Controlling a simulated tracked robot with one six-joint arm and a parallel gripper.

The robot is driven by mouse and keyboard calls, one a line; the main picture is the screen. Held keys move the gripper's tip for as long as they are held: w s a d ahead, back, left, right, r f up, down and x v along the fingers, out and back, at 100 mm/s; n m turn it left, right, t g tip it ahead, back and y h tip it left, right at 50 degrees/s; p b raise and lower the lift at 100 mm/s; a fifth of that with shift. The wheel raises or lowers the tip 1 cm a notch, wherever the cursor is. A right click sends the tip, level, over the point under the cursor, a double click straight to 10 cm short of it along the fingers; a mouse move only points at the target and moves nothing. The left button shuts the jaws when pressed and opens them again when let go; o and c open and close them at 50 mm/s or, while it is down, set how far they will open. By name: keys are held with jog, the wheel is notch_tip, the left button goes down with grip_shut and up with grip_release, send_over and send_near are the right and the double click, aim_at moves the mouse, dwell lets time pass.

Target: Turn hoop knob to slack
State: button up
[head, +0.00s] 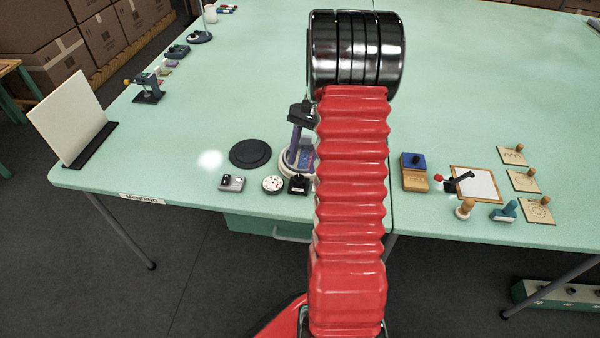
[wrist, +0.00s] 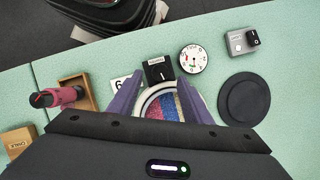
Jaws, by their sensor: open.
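The hoop (wrist: 152,94), a pale ring with blue and red cloth, lies below my gripper in the wrist view; the fingers hide its sides. The small black box with a knob (wrist: 158,70) and a white label sits just beyond the hoop. It also shows in the head view (head: 299,186), at the table's front edge. My gripper (wrist: 160,77) is open, its two purple fingers spread over the hoop, tips close to the black box. Nothing is between them but the view of hoop and box. In the head view my red arm hides part of the hoop.
A white dial (wrist: 193,58) stands right beside the black box. Beyond it are a grey switch box (wrist: 243,41) and a flat black disc (wrist: 244,98). The table (head: 450,80) behind is clear.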

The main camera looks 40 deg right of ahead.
aim_at(299, 177)
jog(key=shift+x, duration=2.35)
jog(key=shift+c, duration=0.7)
jog(key=c, duration=0.9)
